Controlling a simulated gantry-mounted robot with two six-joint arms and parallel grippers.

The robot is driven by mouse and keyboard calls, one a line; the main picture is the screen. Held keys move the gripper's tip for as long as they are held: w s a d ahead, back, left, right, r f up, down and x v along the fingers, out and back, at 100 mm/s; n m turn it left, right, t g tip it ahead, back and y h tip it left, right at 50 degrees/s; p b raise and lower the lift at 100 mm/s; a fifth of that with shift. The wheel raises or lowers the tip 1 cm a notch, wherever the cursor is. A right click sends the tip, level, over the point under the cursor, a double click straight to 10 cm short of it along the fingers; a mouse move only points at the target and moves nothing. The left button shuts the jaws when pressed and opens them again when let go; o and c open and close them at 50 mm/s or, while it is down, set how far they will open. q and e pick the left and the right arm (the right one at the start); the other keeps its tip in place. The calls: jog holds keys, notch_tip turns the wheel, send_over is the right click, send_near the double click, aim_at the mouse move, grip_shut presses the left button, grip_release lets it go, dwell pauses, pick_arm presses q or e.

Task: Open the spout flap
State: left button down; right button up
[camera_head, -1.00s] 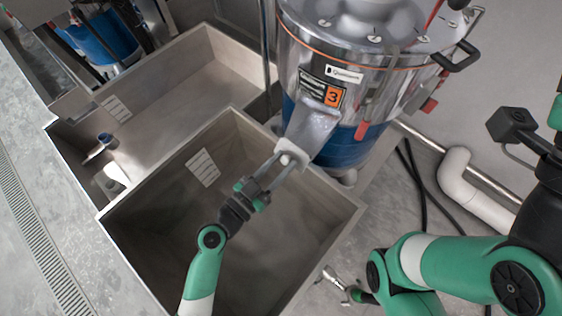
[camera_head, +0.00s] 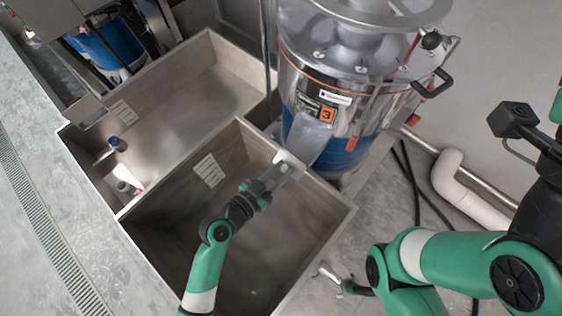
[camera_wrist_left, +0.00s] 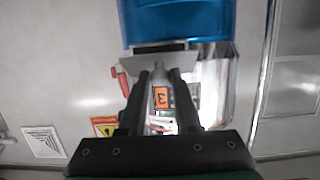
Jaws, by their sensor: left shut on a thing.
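The grinder (camera_head: 350,85) is a shiny metal drum with a blue lower band and an orange label marked 3. Its grey spout (camera_head: 312,135) slopes down toward the basin. A pale spout flap (camera_head: 290,160) is at its lower end. My left gripper (camera_head: 284,168) is shut on the flap, reaching it from the lower left. In the left wrist view, the left gripper's two fingers (camera_wrist_left: 162,80) point at the spout end, and the label appears upside down behind. My right gripper (camera_head: 330,273) is low, right of the basin; its jaw state is unclear.
An empty metal basin (camera_head: 342,225) lies below the spout, with a second basin (camera_head: 213,85) behind it to the left. A white pipe (camera_head: 465,190) and dark cables run along the floor at the right. A floor drain (camera_head: 45,225) is at the left.

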aim_at(285, 167)
pick_arm(q)
jog(key=r+g+y+p, duration=0.1)
jog(key=g+p, duration=0.1)
jog(key=p, duration=0.3)
jog(key=w+r+g+y+p, duration=0.1)
jog(key=r+g+y+p, duration=0.1)
jog(key=p, duration=0.3)
jog(key=d+r+g+y+p, duration=0.1)
jog(key=g+y+p, duration=0.1)
jog(key=p, duration=0.3)
jog(key=shift+w+r+p, duration=0.15)
jog(key=shift+r+p, duration=0.15)
jog(key=shift+r, duration=0.05)
jog(key=shift+w+d+g+y+p, duration=0.15)
jog(key=shift+g+y+p, duration=0.2)
jog(key=shift+g, duration=0.15)
jog(key=shift+w+d+f+g+y, duration=0.1)
jog(key=shift+w+g+y, duration=0.1)
jog(key=shift+g+y, duration=0.25)
jog(key=shift+w+d+f+g+b, duration=0.1)
jog(key=shift+w+d+g+b, duration=0.2)
jog(key=shift+b, duration=0.65)
jog(key=shift+r+g+y+b, duration=0.25)
jog(key=shift+g+y+b, duration=0.1)
jog(key=shift+y+b, duration=0.05)
jog(key=shift+r, duration=0.15)
jog(key=c, duration=0.6)
grip_release()
jog(key=shift+s+a, duration=0.1)
